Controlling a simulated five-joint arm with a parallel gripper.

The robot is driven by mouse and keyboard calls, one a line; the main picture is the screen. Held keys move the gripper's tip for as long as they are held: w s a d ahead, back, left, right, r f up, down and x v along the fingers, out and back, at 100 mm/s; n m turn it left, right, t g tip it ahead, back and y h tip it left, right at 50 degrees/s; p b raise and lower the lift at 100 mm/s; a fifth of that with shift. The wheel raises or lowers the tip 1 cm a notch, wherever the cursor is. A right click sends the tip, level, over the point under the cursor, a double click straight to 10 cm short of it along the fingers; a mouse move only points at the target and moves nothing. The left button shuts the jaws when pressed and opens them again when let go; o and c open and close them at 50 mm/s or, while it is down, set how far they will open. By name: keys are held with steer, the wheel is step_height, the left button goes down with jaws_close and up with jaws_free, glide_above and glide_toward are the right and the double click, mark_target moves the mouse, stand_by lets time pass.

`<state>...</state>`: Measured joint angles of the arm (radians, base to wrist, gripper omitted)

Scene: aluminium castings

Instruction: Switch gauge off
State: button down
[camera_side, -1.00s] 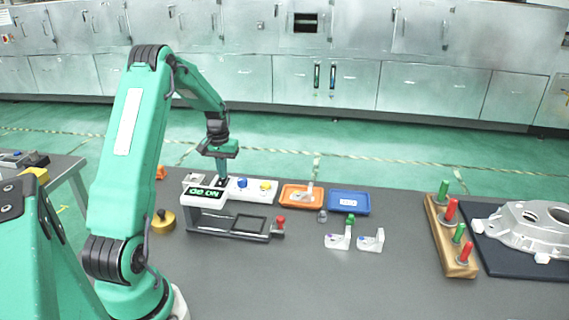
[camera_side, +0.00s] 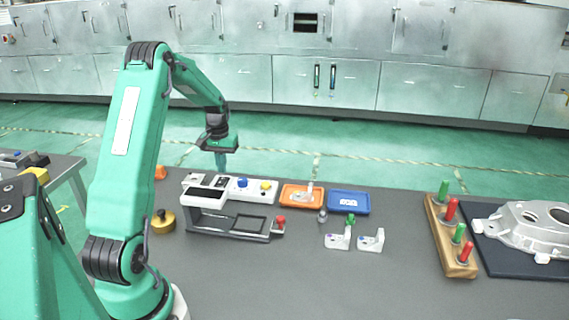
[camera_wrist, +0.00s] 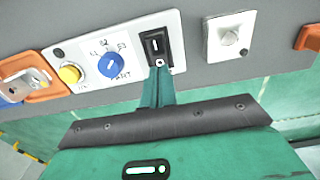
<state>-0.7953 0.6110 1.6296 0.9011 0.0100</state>
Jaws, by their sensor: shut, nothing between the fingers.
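The gauge (camera_side: 228,222) stands left of centre on the dark bench, a white panel above a grey frame. Its display (camera_side: 207,193) is dark. In the wrist view the black rocker switch (camera_wrist: 155,42) sits on the white panel (camera_wrist: 182,50), beside a blue knob (camera_wrist: 110,65). It shows a white bar above and a round mark at its lower end. My gripper (camera_side: 221,172) is shut and empty, pointing down just above the switch area in the side view. In the wrist view its fingertips (camera_wrist: 158,72) lie at the switch's lower end; contact cannot be told.
A yellow button (camera_side: 265,186) is on the panel. To its right are an orange tray (camera_side: 290,204) and a blue tray (camera_side: 342,211). Two white brackets (camera_side: 370,243) stand in front. A wooden peg rack (camera_side: 436,222) and a casting (camera_side: 525,222) are at right.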

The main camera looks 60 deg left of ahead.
steer(key=shift+r, duration=2.4)
steer(key=d+r+m+t+y, duration=0.1)
steer(key=d+r+m, duration=0.1)
steer(key=d+r, duration=0.6)
steer(key=d+r+m+t, duration=0.15)
steer(key=d+r, duration=0.35)
steer(key=d, duration=0.7)
steer(key=s+d+m+t+h, duration=0.1)
steer(key=s+d+m+t, duration=0.2)
steer(key=s+d, duration=0.9)
steer(key=shift+s+d+r+m, duration=0.4)
steer(key=shift+d+m, duration=0.85)
steer(key=shift+d, duration=0.75)
